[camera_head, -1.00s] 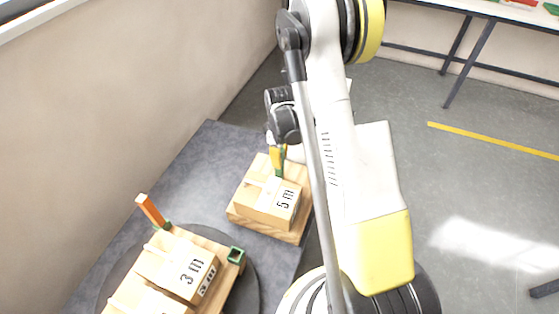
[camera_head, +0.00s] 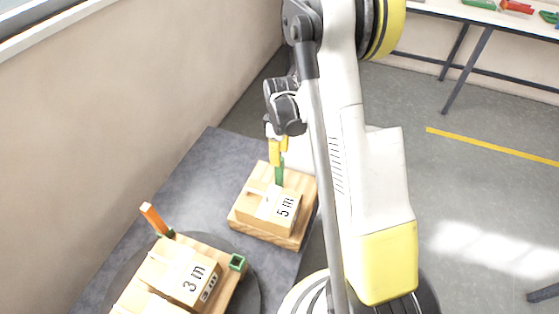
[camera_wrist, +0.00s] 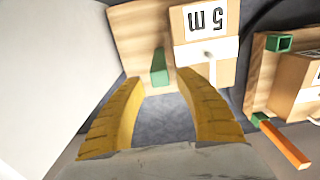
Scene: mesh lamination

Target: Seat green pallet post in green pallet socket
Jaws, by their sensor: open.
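The green post (camera_head: 280,173) stands upright at the back edge of the wooden pallet carrying the "5 m" box. My gripper (camera_head: 278,158) is open just above it, with yellow fingers pointing down. In the wrist view the green post (camera_wrist: 159,68) appears just beyond the open fingertips (camera_wrist: 162,84), in line with the gap between them; contact is not visible. The empty green square socket (camera_head: 237,262) is on a corner of the other pallet, with the "3 m" box. This socket also shows in the wrist view (camera_wrist: 279,43).
An orange post (camera_head: 153,217) leans in a green holder at the far corner of the "3 m" pallet (camera_head: 217,243). The "5 m" box (camera_head: 275,207) sits close beside the green post. A wall (camera_head: 130,110) runs along the left.

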